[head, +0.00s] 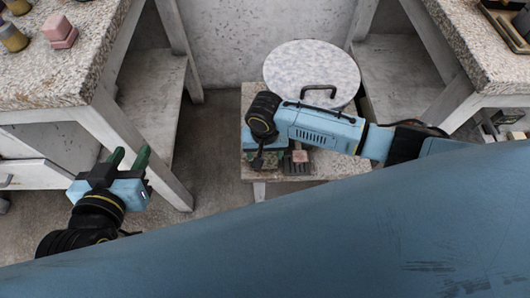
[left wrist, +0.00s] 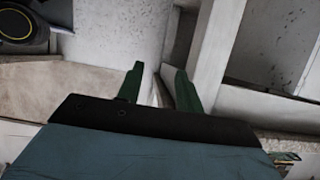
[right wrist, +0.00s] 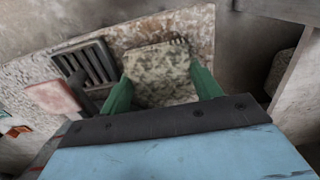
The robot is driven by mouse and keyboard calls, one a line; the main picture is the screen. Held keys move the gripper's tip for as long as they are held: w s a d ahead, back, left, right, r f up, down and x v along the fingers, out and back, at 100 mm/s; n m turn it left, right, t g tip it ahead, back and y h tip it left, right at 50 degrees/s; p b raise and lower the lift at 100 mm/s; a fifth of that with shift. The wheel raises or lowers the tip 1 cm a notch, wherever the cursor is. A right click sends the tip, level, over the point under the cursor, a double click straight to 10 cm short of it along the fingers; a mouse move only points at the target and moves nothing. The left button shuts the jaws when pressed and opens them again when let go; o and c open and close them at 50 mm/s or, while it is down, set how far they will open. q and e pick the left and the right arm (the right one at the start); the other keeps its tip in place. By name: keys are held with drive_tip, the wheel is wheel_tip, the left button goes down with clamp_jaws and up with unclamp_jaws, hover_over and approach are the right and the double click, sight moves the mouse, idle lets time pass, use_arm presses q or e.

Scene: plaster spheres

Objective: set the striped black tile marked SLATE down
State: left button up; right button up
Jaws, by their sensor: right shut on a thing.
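My right gripper (right wrist: 162,92) has its green fingers on both sides of a mottled green-and-cream block (right wrist: 160,70) and is shut on it, low over the small speckled table. Whether the block touches the table I cannot tell. A dark slotted, striped piece (right wrist: 86,66) lies to the left of the block, apart from the fingers; it shows in the head view too (head: 297,169). I can read no SLATE mark on either. In the head view my right gripper (head: 262,162) is partly hidden by its own wrist. My left gripper (head: 129,157) is open and empty, away at the left.
A pink block (right wrist: 52,96) sits beside the striped piece. A round mottled slab (head: 312,72) is at the back of the small speckled table (head: 340,166).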

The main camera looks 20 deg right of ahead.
drive_tip(key=o, duration=0.9)
drive_tip(key=shift+f, duration=0.15)
